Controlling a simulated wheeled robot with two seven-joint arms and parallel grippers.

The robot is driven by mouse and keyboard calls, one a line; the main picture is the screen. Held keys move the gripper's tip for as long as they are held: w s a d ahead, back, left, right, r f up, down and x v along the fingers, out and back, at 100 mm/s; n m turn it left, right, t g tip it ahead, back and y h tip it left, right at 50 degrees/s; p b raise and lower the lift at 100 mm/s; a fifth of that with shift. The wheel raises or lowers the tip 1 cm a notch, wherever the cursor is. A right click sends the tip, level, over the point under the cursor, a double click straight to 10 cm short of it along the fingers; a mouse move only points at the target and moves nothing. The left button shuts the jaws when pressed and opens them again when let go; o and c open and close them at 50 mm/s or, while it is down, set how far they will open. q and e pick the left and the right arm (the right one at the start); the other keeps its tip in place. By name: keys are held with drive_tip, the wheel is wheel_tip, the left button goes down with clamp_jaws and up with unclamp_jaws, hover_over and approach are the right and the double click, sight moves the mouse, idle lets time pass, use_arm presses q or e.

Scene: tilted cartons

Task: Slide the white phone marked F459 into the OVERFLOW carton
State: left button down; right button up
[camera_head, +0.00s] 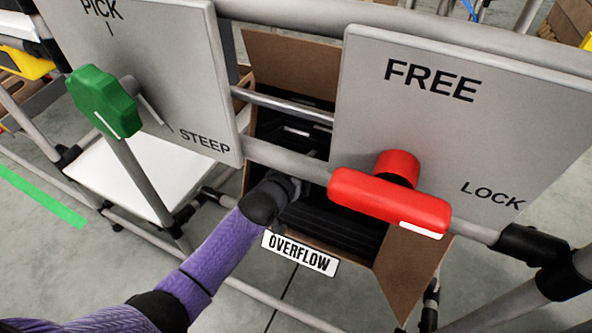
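The OVERFLOW carton (405,272) is brown cardboard and sits tilted in the rack behind two grey panels. Its white OVERFLOW label (299,253) hangs at the near edge. Dark ribbed shapes fill its shadowed inside. My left arm, in a purple sleeve, reaches in from the lower left. My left gripper (292,186) is at the carton's opening, just above the label. Its fingers are small, dark and partly hidden by the wrist, so I cannot tell if they hold anything. I cannot make out a white phone marked F459. My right gripper is out of view.
A grey FREE/LOCK panel (510,130) with a red handle (385,200) overhangs the carton's right side. A PICK/STEEP panel (190,75) and a green knob (103,101) stand left. A grey bar (285,157) crosses the opening. A white shelf (125,175) lies lower left.

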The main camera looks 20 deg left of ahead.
use_arm(q)
drive_tip(key=c, duration=0.5)
unclamp_jaws()
drive_tip(key=p+v, duration=0.8)
drive_tip(key=v, duration=0.1)
drive_tip(key=shift+r+p, duration=0.2)
drive_tip(key=shift+p, duration=0.1)
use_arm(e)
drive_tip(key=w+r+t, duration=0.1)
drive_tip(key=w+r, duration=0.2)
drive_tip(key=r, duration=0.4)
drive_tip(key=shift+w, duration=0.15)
use_arm(q)
drive_tip(key=shift+w, duration=0.1)
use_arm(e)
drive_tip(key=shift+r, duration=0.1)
